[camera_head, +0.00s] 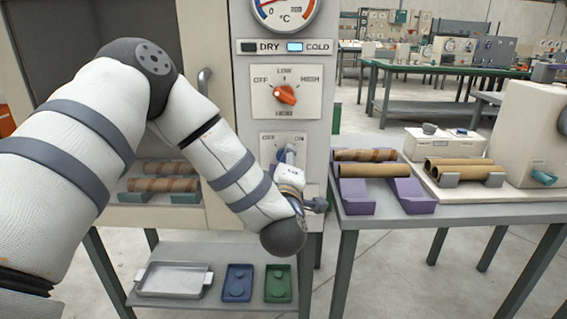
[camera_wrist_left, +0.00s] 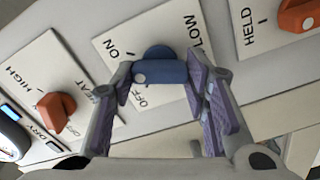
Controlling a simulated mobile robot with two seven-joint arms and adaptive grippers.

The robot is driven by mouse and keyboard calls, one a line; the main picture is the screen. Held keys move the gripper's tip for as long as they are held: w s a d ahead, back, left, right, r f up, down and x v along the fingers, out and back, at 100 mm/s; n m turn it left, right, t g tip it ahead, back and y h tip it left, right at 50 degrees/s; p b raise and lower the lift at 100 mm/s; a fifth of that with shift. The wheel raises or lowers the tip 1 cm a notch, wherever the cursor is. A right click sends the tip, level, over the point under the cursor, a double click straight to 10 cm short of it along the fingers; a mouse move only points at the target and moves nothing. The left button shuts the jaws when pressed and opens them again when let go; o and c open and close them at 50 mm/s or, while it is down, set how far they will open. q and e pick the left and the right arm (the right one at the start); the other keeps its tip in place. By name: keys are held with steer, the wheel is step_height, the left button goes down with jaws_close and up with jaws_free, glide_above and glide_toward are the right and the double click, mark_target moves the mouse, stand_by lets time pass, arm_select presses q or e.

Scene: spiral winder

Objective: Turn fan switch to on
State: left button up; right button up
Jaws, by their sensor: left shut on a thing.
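The fan switch is a blue knob (camera_wrist_left: 160,71) on a pale plate (camera_wrist_left: 108,32) marked ON and OFF in the left wrist view; a third word, partly hidden, ends in LOW. My left gripper (camera_wrist_left: 161,77) has its purple-padded fingers on both sides of the knob and is shut on it. In the head view the switch plate (camera_head: 268,139) is on the front panel below the orange heat knob, and my left gripper (camera_head: 284,157) hides most of the blue knob. I cannot tell exactly which mark the knob points at. My right gripper is not in view.
An orange knob (camera_head: 285,95) marked OFF, LOW and HIGH sits above, under DRY and COLD lamps (camera_head: 294,47). Another orange knob (camera_wrist_left: 298,15), marked HELD, is close by. A table to the right holds brown tubes (camera_head: 374,170) on purple cradles (camera_head: 356,198).

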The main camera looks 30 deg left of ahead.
arm_select(q)
steer(key=shift+m, duration=1.5)
steer(key=o, duration=1.1)
steer(key=shift+o, duration=0.2)
steer(key=v, duration=1.2)
steer(key=shift+m, duration=0.3)
